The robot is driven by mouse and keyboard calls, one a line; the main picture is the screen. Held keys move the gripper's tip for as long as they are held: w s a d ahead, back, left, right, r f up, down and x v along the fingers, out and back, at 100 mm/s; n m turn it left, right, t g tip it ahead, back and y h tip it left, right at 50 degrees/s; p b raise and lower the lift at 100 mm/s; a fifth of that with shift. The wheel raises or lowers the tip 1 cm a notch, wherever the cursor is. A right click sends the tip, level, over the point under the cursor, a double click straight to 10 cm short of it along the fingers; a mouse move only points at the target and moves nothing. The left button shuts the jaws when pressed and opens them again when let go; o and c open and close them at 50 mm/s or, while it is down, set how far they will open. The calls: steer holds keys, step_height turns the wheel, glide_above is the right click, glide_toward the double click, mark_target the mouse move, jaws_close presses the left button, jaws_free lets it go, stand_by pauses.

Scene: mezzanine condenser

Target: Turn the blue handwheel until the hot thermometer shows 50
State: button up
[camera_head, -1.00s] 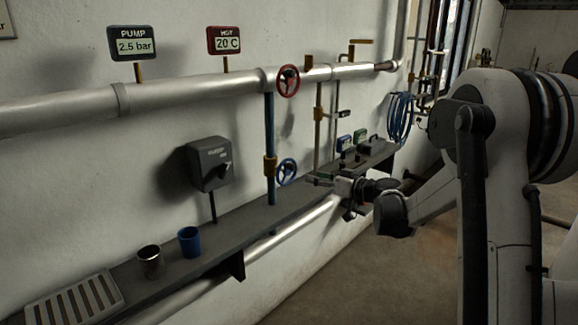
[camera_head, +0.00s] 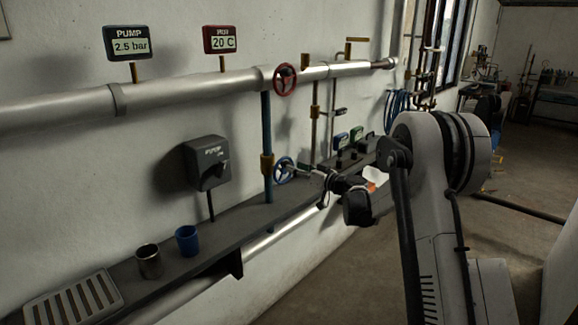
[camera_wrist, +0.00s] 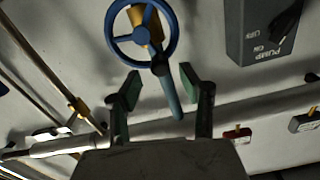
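The blue handwheel (camera_head: 284,170) stands by a blue vertical pipe (camera_head: 267,140) above the dark shelf. In the wrist view the blue handwheel (camera_wrist: 123,38) is at the top, just beyond the fingertips. The red hot thermometer (camera_head: 222,40) on the large pipe reads 20 C. My gripper (camera_head: 307,171) is close to the right side of the handwheel. In the wrist view my gripper (camera_wrist: 157,85) is open, its green-padded fingers apart with nothing held; the blue pipe shows between them. I see no clear contact with the wheel.
A red handwheel (camera_head: 285,80) sits above on the large pipe (camera_head: 180,88). The pump gauge (camera_head: 129,43) reads 2.5 bar. A dark pump switch box (camera_head: 207,163), blue cup (camera_head: 187,241) and metal cup (camera_head: 148,261) are left along the shelf (camera_head: 218,223). Small panels (camera_head: 341,140) stand right.

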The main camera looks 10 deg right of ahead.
steer(key=shift+x, duration=1.95)
jaws_close()
